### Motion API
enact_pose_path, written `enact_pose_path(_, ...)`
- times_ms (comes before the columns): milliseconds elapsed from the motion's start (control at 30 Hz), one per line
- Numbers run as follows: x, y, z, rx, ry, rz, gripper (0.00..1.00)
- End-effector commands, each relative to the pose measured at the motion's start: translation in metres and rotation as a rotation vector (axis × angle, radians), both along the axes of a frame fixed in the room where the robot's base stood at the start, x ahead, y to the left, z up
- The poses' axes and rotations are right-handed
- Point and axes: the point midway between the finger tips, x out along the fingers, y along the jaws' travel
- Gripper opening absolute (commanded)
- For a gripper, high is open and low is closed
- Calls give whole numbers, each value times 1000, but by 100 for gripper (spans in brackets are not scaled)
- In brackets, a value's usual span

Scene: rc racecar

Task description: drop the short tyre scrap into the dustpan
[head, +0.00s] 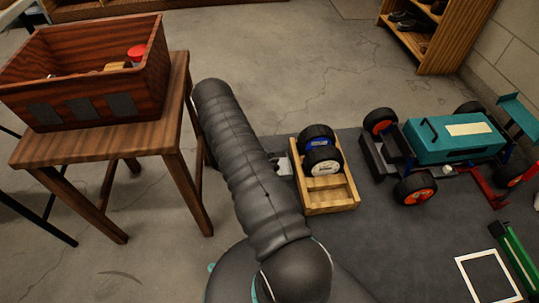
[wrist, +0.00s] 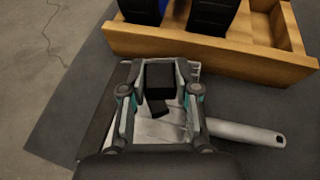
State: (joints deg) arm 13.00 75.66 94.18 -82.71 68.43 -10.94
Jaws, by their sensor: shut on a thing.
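In the wrist view my gripper (wrist: 160,77) is shut on a black block-like piece, the tyre scrap (wrist: 160,74), held between its fingertips. The light grey metal dustpan (wrist: 197,76) lies below the gripper, its pale handle (wrist: 245,132) pointing right. A second, smaller black piece (wrist: 158,107) shows between the fingers, seemingly lying on the pan. I cannot tell how high the held scrap is above the pan. In the head view my arm hides the gripper and most of the dustpan (head: 284,166).
A wooden tray (head: 329,196) with wheels stands just beyond the dustpan. A teal racecar (head: 455,140) is to the right on the dark mat (head: 400,240). A wooden table (head: 100,141) bearing a red-brown box (head: 90,100) stands left.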

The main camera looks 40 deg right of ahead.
Motion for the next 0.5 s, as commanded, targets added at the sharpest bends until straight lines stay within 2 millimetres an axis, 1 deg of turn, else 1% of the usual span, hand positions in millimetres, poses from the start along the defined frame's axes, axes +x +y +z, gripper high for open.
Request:
enact_pose_path(33,0,0,-8,0,1,1,12)
enact_pose_path(233,1,2,-31,0,1,4,12)
enact_pose_path(400,2,2,-41,0,-1,5,12)
enact_pose_path(500,2,2,-42,0,0,6,12)
